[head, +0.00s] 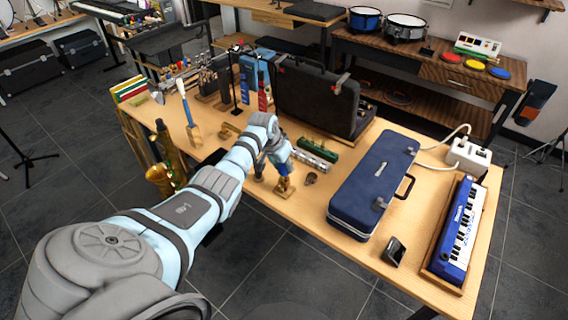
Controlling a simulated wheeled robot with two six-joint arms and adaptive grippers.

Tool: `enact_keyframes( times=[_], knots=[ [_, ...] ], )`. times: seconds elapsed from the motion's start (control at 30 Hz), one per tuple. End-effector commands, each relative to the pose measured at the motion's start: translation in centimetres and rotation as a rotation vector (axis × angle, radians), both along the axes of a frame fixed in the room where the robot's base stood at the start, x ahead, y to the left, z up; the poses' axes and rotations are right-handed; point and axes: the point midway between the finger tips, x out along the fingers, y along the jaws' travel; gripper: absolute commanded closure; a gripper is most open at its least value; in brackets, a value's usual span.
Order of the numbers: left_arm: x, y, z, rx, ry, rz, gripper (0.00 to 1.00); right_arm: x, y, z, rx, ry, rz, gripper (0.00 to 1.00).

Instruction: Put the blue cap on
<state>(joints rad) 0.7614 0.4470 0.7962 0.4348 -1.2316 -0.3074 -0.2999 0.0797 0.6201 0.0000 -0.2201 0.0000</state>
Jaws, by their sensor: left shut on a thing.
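My left gripper (283,171) reaches over the front middle of the table in the head view. It is shut on a small blue thing, which looks like the blue cap (285,170). A small gold-brown stand or block (285,187) is directly below it on the table. Whether the blue thing touches this block, I cannot tell, as the fingers partly hide it. A tall blue piece with a white top (185,105) stands upright on a wooden base at the left of the table. My right gripper is not in view.
A closed blue case (374,185) and a blue melodica-like keyboard (459,232) lie to the right. An open black case (317,98) stands behind. A green piece (318,147) and a silver piece (315,160) lie close to my gripper. A saxophone (163,180) stands by the left edge.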

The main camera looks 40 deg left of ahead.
Motion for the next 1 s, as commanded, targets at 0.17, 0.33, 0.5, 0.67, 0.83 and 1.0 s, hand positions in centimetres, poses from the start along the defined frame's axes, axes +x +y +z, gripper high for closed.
enact_keyframes(
  times=[0.17,0.33,0.5,0.67,0.83,1.0],
  knots=[
    [0.0,0.0,-0.4,0.0,0.0,0.0,0.86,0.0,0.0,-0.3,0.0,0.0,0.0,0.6],
    [0.0,0.0,-0.6,0.0,0.0,0.0,0.86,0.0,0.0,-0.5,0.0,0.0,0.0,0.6],
    [0.0,0.0,-0.9,0.0,-0.001,0.0,0.86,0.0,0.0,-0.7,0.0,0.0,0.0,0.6],
    [0.0,0.0,-1.1,0.0,-0.001,0.0,0.86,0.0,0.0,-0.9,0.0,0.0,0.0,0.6],
    [0.0,0.0,-1.4,0.0,-0.001,0.0,0.86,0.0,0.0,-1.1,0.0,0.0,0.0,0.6],
    [0.0,0.0,-1.7,0.0,-0.001,0.0,0.86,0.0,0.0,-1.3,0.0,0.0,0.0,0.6]
  ],
)
